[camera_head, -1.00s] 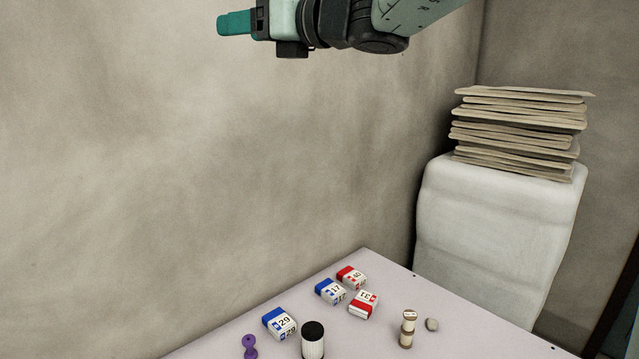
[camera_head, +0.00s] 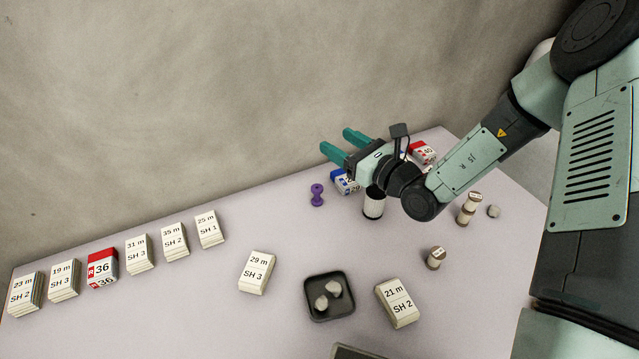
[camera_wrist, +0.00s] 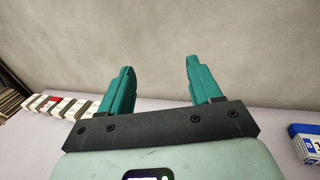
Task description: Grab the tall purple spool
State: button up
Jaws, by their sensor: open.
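The purple spool (camera_head: 317,194) stands upright on the pale table, narrow in the middle with wider ends. It is in the head view, left of the black-capped white cylinder and just below and left of my gripper. My gripper (camera_head: 336,142) is open and empty, its two teal fingers pointing left, above the table near the wall. In the wrist view the fingers (camera_wrist: 155,85) are spread apart with only wall and table between them. The spool does not show in the wrist view.
A blue-and-white box (camera_head: 344,182) and a white cylinder (camera_head: 373,205) stand close right of the spool. A row of labelled card stacks (camera_head: 139,254) lines the left. A dark tray (camera_head: 329,296) holds two stones. The table between the row and the spool is clear.

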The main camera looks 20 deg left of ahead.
send_near(321, 192)
jog(key=x, duration=0.4)
jog(key=shift+w+d+r, duration=0.1)
jog(key=shift+w, duration=0.2)
jog(key=shift+f, duration=0.25)
jog(key=x, duration=0.7)
jog(key=shift+s+a+r, duration=0.1)
jog(key=shift+a, duration=0.2)
jog(key=c, duration=1.1)
